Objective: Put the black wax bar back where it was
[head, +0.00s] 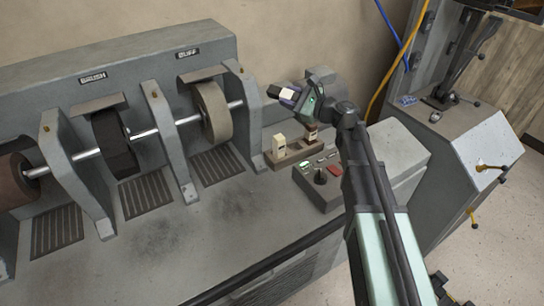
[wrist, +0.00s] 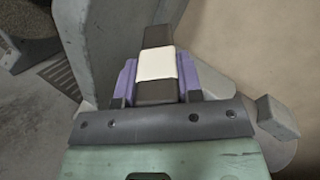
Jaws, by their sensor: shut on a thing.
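My gripper (head: 291,96) is raised above the right end of the machine bench, its purple fingers shut on the black wax bar (head: 273,91). In the wrist view the black wax bar (wrist: 158,36) lies between the fingers (wrist: 157,80), with a white band around its middle and its dark far end sticking out past them. In the head view a small wax rack (head: 291,156) stands on the bench below my gripper. It holds a cream bar (head: 279,146) at its left and a brown bar (head: 311,133) at its right. Between them is a gap.
A control box (head: 328,190) with a black knob and red button stands just in front of the rack. The buff wheel (head: 212,110) and its grey support (head: 248,108) stand to the left. A wall is behind; bench top right of the rack is partly hidden by my arm.

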